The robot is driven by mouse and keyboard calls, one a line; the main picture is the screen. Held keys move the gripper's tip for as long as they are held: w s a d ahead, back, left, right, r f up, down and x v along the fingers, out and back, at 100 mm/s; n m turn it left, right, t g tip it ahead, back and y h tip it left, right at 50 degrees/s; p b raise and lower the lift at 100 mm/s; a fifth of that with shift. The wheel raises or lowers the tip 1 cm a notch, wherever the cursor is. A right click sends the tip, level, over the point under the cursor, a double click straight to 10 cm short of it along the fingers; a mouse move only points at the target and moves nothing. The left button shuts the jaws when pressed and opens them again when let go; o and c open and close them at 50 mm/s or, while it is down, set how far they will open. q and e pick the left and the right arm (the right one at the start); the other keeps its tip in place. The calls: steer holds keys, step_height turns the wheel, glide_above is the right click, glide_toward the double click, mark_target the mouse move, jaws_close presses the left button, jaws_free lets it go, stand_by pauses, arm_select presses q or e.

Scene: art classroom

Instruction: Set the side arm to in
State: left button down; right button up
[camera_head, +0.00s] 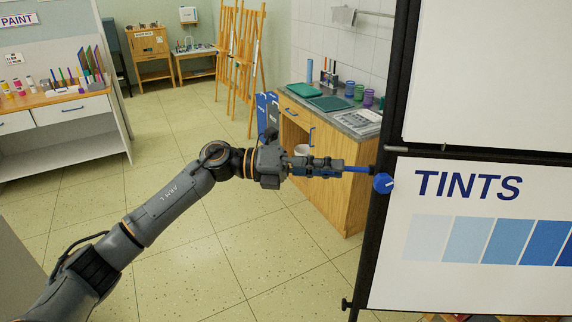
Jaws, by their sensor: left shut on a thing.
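A dark easel-like frame (386,130) stands at the right, holding a blank white board and a "TINTS" board (470,225). A blue side arm (357,169) sticks out to the left from a blue hub (383,183) on the frame's left post. My left gripper (341,168) reaches in from the left and is shut on the outer part of the side arm. The fingers hide the arm's outer end. The arm lies about level, pointing left from the hub. My right gripper is not in view.
A wooden sink cabinet (333,185) with trays, jars and a dish rack stands behind my gripper. A shelf unit (60,150) with paints is at the left. Wooden easels (240,50) stand at the back. The tiled floor between is clear.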

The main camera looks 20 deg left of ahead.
mark_target(355, 167)
arm_select(q)
steer(key=x, duration=0.5)
steer(key=shift+s+a, duration=0.1)
steer(key=c, duration=1.4)
jaws_free()
steer(key=shift+o, duration=1.2)
steer(key=shift+d, duration=0.3)
steer(key=shift+a, duration=0.1)
steer(key=v, duration=1.1)
steer(key=shift+a, duration=0.45)
